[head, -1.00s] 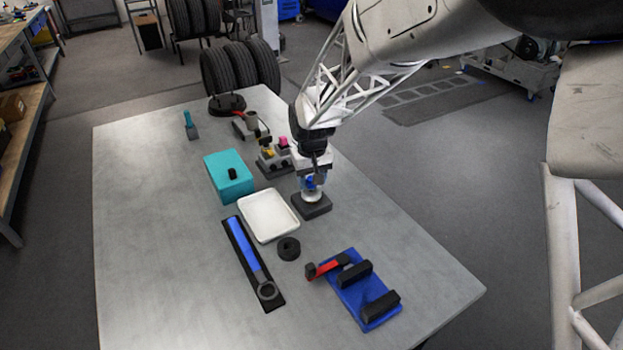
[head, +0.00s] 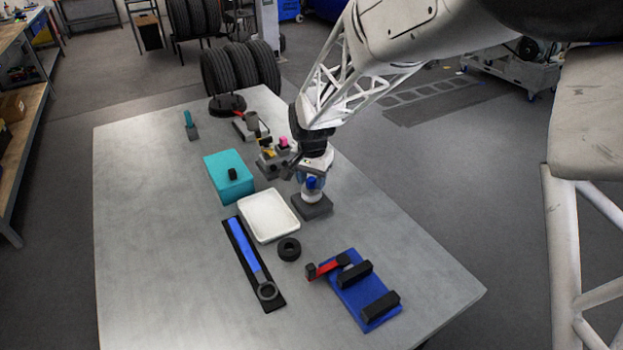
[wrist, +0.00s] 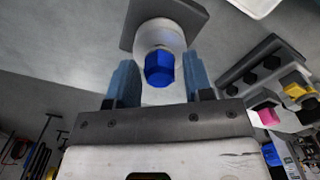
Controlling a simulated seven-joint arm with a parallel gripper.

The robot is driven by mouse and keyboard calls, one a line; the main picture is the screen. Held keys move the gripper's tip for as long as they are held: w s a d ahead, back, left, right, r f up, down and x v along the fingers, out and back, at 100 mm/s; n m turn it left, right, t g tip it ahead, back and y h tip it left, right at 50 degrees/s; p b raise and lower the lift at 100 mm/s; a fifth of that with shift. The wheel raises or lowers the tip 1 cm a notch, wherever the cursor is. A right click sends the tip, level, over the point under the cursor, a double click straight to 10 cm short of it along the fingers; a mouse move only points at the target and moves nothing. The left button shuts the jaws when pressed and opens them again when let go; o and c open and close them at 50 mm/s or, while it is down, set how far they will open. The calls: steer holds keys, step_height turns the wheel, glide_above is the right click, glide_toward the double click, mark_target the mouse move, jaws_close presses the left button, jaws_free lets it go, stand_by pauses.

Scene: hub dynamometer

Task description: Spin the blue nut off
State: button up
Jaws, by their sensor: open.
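The blue nut (wrist: 159,69) sits on top of a pale round hub (wrist: 160,36) on a dark square base (wrist: 128,36). In the head view the blue nut (head: 312,183) shows just under my gripper, above the dark base (head: 312,206). My gripper (wrist: 155,80) is open, with one blue-grey finger on each side of the nut. Gaps show between the fingers and the nut in the wrist view. How far the fingertips reach down along the nut is hard to tell.
A white tray (head: 268,216) stands left of the hub, with a teal box (head: 229,176) behind it. A long blue-handled wrench (head: 243,246), a black ring (head: 289,249) and a blue stand (head: 360,291) lie nearer. A dark holder with coloured pieces (head: 274,160) stands behind the hub.

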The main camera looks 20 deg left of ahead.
steer(key=m, duration=0.6)
steer(key=shift+m, duration=0.4)
steer(key=m, duration=0.6)
jaws_close()
stand_by(0.3)
